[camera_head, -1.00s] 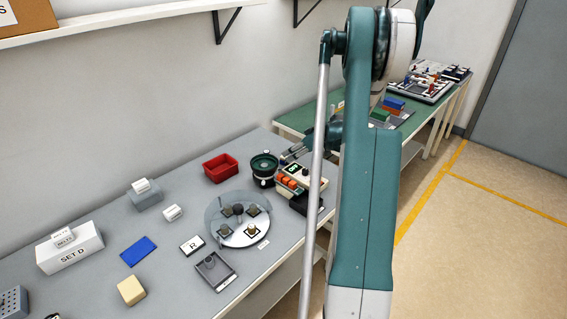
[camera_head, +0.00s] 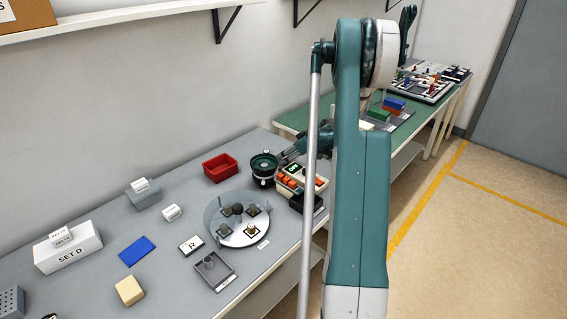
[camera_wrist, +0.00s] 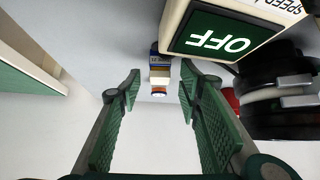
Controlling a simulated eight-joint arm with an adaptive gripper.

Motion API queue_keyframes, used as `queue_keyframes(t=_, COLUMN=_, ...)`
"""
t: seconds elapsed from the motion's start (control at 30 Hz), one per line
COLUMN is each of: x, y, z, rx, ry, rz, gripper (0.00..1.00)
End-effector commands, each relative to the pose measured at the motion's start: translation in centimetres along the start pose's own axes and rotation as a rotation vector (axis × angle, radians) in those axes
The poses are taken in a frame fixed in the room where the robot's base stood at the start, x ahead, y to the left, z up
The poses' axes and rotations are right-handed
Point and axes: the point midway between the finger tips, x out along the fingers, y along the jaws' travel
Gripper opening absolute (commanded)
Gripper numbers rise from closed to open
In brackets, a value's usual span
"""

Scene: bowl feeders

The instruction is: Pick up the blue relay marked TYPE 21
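A small blue block (camera_wrist: 154,57) shows between my finger tips in the wrist view, some way beyond them. A cream part and a white-and-orange part adjoin it. Its marking is too small to read, so I cannot confirm TYPE 21. My gripper (camera_wrist: 160,88) is open, with its two green fingers apart and nothing between them. In the head view my gripper (camera_head: 288,158) is beside the dark feeder bowl (camera_head: 263,164), and I cannot make out the small blue block there.
The control box marked OFF (camera_wrist: 222,42) is close at the upper right of the wrist view. A red bin (camera_head: 220,168) and a round plate (camera_head: 238,237) stand on the grey table. The green table (camera_head: 292,124) holds green (camera_head: 378,113) and blue blocks (camera_head: 394,103).

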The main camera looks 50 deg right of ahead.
Motion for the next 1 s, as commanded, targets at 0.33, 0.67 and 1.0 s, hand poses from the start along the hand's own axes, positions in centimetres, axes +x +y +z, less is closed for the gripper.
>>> queue_keyframes(t=0.33, x=-0.04, y=0.0, z=-0.01, rx=0.0, ry=0.0, rz=0.0, gripper=0.35)
queue_keyframes(t=0.67, x=-0.05, y=0.0, z=-0.01, rx=0.0, ry=0.0, rz=0.0, gripper=0.06)
queue_keyframes(t=1.0, x=-0.2, y=0.0, z=-0.16, rx=0.0, ry=0.0, rz=0.0, gripper=0.05)
